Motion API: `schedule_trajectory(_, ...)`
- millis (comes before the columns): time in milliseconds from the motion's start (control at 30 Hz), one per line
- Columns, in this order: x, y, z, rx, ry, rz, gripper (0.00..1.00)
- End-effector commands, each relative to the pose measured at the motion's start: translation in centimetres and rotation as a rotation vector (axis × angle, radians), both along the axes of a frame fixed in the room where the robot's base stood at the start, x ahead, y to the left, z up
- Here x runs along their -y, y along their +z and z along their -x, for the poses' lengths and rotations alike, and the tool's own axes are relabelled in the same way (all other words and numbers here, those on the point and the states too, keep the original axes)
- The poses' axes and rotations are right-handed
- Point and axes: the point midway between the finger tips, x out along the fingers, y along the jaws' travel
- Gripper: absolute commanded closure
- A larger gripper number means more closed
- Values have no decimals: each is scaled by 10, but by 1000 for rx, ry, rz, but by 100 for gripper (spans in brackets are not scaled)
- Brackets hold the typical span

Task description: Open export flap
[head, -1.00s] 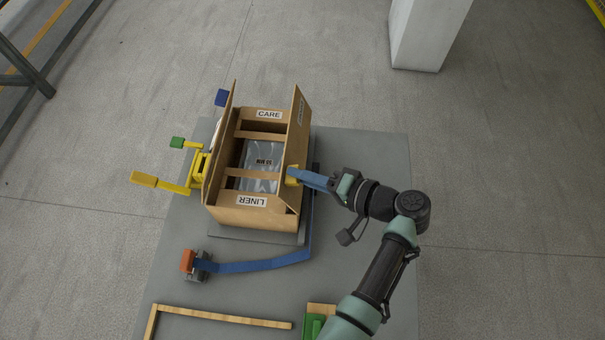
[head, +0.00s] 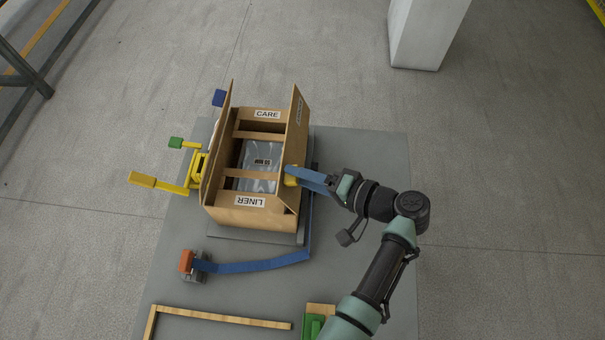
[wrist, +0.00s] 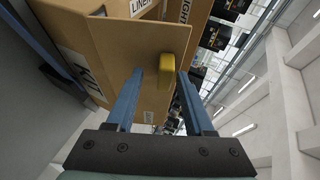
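A cardboard carton (head: 252,216) stands open at the top, with tall flaps upright at its left (head: 218,150) and right (head: 297,135). The right flap carries small lettering too slanted to read; I cannot tell which flap is the export flap. A yellow tab (head: 292,176) sits on the right side of the carton and also shows in the wrist view (wrist: 167,70). My gripper (head: 300,177) is at this tab from the right. In the wrist view, its blue fingers (wrist: 160,76) are apart, with the tab between their tips and gaps visible beside it.
A blue strap (head: 262,266) runs along the grey table (head: 370,160) to an orange-topped clamp (head: 187,261). Yellow levers (head: 160,184) stand left of the carton. A wooden frame (head: 220,317) and a green block (head: 313,325) lie at the front. The table's back right is clear.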

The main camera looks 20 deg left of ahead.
Motion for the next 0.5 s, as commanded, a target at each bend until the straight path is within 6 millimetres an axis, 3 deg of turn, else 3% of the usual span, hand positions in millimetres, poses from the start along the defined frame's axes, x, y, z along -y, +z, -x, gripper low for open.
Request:
schedule_trajectory(367,0,2,0,3,5,-2,48)
schedule_trajectory(500,11,6,0,4,2,-3,48)
